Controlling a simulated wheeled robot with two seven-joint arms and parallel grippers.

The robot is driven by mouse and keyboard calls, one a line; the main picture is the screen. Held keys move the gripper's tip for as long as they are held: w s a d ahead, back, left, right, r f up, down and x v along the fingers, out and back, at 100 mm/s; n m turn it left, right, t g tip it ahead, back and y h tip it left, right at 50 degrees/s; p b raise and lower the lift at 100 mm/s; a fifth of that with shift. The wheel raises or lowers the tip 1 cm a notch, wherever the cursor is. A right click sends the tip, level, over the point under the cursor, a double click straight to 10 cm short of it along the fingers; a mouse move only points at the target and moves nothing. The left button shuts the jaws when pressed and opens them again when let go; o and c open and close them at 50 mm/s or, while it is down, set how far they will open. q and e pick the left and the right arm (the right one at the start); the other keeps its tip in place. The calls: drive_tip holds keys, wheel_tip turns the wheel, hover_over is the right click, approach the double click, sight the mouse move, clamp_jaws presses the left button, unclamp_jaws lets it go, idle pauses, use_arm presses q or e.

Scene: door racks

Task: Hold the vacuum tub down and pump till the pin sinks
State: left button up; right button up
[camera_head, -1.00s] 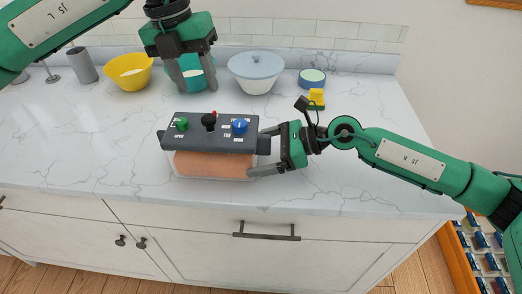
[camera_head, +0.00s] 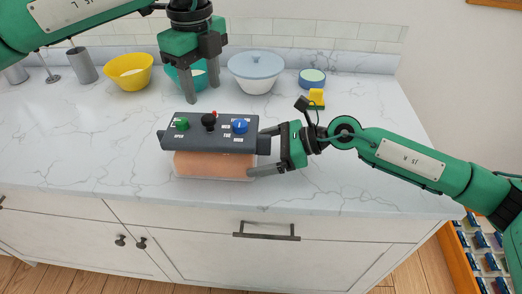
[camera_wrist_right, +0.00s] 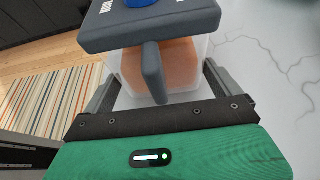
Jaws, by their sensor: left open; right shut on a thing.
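The vacuum tub (camera_head: 215,165) is clear, with orange-brown contents, and sits near the counter's front edge. Its dark grey lid (camera_head: 197,147) carries a green knob (camera_head: 181,124), a black pump knob (camera_head: 208,121) and a blue knob (camera_head: 240,126). A small red pin (camera_head: 214,114) shows beside the black knob; how far it stands up is hard to tell. My left gripper (camera_head: 201,90) is open and empty, above and behind the lid, pointing down. My right gripper (camera_head: 259,152) is shut on the tub's right end; in the right wrist view its fingers flank the tub (camera_wrist_right: 185,70) and lid tab (camera_wrist_right: 152,72).
Along the back stand a yellow bowl (camera_head: 130,72), a teal bowl (camera_head: 200,80) partly behind my left gripper, a lidded bowl (camera_head: 257,72), a small round container (camera_head: 312,78) and a yellow object (camera_head: 316,97). The counter left of the tub is clear.

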sight(208, 117)
use_arm(q)
drive_tip(key=shift+f, duration=4.4)
drive_tip(key=c, duration=0.9)
drive_tip(key=shift+o, duration=0.2)
drive_tip(key=shift+r, duration=0.15)
